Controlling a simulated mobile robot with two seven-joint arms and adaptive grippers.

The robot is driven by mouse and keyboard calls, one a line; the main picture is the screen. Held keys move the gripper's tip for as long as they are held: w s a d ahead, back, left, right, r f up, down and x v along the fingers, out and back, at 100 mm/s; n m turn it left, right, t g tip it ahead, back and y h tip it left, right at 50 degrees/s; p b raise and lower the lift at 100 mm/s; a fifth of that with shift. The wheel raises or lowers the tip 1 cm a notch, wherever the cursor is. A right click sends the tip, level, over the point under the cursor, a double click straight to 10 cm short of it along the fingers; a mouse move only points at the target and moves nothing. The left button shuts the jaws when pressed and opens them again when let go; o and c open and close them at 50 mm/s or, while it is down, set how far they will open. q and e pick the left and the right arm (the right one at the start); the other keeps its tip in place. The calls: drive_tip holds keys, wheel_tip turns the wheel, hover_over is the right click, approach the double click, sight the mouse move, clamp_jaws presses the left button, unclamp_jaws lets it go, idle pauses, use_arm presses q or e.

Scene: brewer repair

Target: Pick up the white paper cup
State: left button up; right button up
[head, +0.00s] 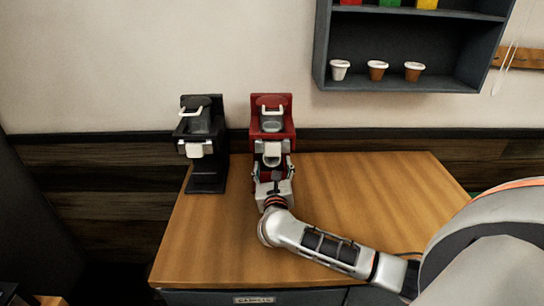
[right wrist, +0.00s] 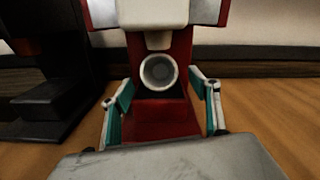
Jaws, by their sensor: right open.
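A white round-rimmed cup (right wrist: 158,71) with a grey inside is at the red brewer (right wrist: 160,122), below its white spout part. Its rim faces my wrist camera; I cannot tell whether it is upright or tilted. In the head view, a pale cup shape (head: 272,160) shows low on the red brewer (head: 272,104), partly hidden by my gripper. My right gripper (head: 273,173) is open in front of the red brewer. In the right wrist view its fingers (right wrist: 158,98) are spread left and right of the cup, apart from it. My left gripper is not in view.
A black brewer (head: 205,122) stands left of the red one on the wooden counter (head: 370,200). A dark wall shelf (head: 450,82) at upper right holds a small white cup (head: 340,69) and two brown cups (head: 377,69). The counter's right side is clear.

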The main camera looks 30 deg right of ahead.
sight(272, 161)
drive_tip(key=shift+x, duration=2.6)
drive_tip(key=shift+c, duration=0.3)
drive_tip(key=c, duration=0.7)
